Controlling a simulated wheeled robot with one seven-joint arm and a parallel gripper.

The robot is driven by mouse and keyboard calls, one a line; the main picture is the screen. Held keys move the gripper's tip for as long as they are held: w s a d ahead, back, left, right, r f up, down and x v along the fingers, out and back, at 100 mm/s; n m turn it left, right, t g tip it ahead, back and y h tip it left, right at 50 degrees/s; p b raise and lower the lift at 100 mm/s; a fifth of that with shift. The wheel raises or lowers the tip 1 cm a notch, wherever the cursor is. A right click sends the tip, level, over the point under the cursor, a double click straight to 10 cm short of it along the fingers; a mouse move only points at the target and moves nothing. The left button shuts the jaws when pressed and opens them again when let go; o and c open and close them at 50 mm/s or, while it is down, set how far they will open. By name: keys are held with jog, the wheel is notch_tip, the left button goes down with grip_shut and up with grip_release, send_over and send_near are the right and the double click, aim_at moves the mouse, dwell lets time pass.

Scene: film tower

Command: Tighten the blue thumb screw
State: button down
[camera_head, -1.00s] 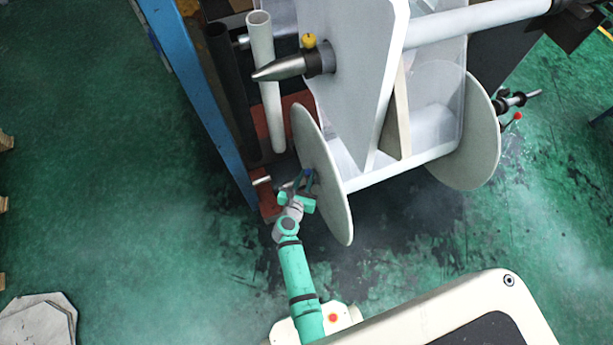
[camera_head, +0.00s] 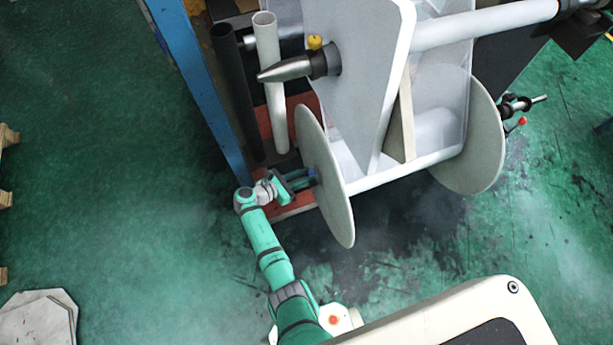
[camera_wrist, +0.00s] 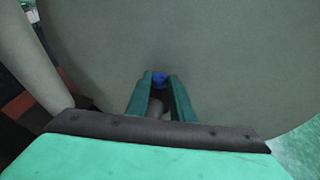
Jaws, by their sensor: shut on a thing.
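The blue thumb screw (camera_wrist: 159,79) shows in the wrist view between my fingertips, in front of the large pale disc (camera_wrist: 215,60). My gripper (camera_wrist: 159,85) is shut on the screw, with one teal finger on each side. In the head view my gripper (camera_head: 306,180) reaches from the left to the outer face of the near disc (camera_head: 325,180), close to its centre. Only a small blue patch of the thumb screw (camera_head: 313,173) shows there. The fingers hide part of the screw.
A blue post (camera_head: 200,90) stands left of my wrist. A dark tube (camera_head: 238,95) and a white tube (camera_head: 270,85) stand behind it.

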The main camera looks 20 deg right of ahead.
jog(key=shift+w+m+g+h, duration=0.15)
jog(key=shift+w+m+g, duration=0.1)
jog(key=shift+m+g, duration=0.7)
jog(key=shift+w+m+g+h, duration=0.15)
jog(key=shift+w+m+g, duration=0.1)
jog(key=shift+m+g, duration=0.65)
jog(key=shift+g, duration=0.55)
jog(key=shift+m+g, duration=0.5)
jog(key=shift+m, duration=0.05)
jog(key=c, duration=1.8)
grip_release()
jog(key=shift+f, duration=0.1)
jog(key=v, duration=1.1)
jog(key=shift+d, duration=0.1)
